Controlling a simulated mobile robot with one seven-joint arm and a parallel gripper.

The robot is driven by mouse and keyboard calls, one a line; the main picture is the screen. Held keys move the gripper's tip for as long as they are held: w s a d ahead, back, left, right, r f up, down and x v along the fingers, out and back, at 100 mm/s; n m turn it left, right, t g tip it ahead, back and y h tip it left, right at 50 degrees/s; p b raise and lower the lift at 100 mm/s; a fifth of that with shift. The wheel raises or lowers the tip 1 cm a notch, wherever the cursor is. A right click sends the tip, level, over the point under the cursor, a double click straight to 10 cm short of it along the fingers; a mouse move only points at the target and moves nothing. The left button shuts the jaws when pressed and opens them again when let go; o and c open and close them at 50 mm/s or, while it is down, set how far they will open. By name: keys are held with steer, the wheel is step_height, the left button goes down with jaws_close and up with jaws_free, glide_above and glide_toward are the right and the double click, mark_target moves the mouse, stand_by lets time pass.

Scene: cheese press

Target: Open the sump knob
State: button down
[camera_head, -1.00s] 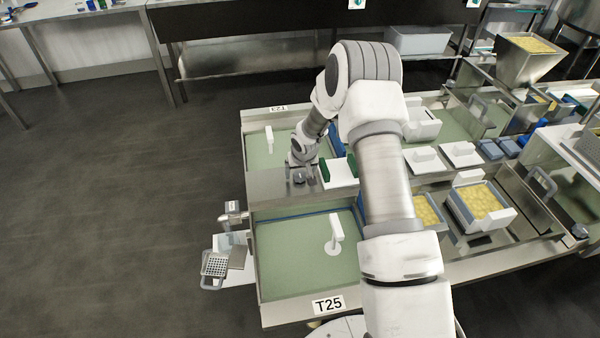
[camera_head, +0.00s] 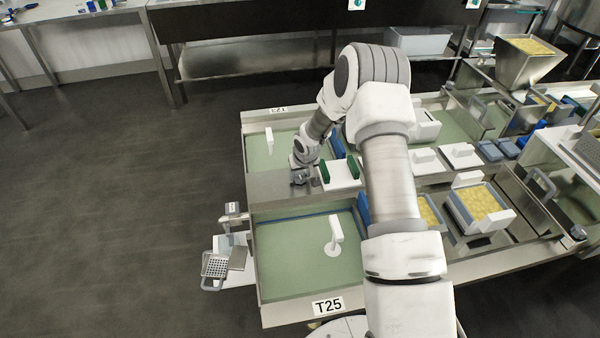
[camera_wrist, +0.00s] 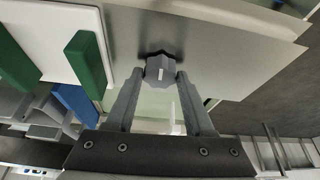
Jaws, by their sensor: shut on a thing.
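The sump knob (camera_wrist: 160,68) is a dark grey faceted knob with a pale mark, set on a flat steel surface (camera_wrist: 215,45) in the wrist view. My gripper (camera_wrist: 158,82) has its two fingers on either side of the knob and is shut on it near the fingertips. In the head view my gripper (camera_head: 301,180) is low over the steel strip between two green-floored basins. The knob is hidden by my gripper there.
A white board with green blocks (camera_head: 340,175) lies just right of my gripper. A white upright handle (camera_head: 336,232) stands in the front basin (camera_head: 290,270), marked T25. Another white handle (camera_head: 269,138) stands in the rear basin. Trays of yellow curds (camera_head: 483,205) are at the right.

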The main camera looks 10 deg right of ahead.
steer(key=n+p, duration=0.1)
steer(key=n, duration=0.1)
steer(key=n+y+p, duration=0.1)
steer(key=shift+d+r+n+y, duration=0.1)
steer(key=shift+d+n+y, duration=0.05)
steer(key=shift+n+y, duration=0.2)
steer(key=n+g+y, duration=0.1)
steer(key=n, duration=0.3)
steer(key=shift+w+d, duration=0.1)
steer(key=shift+w, duration=0.05)
steer(key=n+b, duration=0.1)
steer(key=n+g+b, duration=0.1)
steer(key=n, duration=0.1)
steer(key=n+y+b, duration=0.1)
steer(key=shift+w+f+g, duration=0.1)
steer(key=shift+f+g, duration=0.15)
steer(key=shift+g, duration=0.05)
steer(key=n+g+b, duration=0.2)
steer(key=n+b, duration=0.1)
steer(key=n, duration=0.2)
steer(key=shift+w+r, duration=0.1)
steer(key=shift+n+b, duration=0.25)
steer(key=shift+b, duration=0.05)
steer(key=shift+c, duration=1.4)
jaws_free()
steer(key=shift+r, duration=0.15)
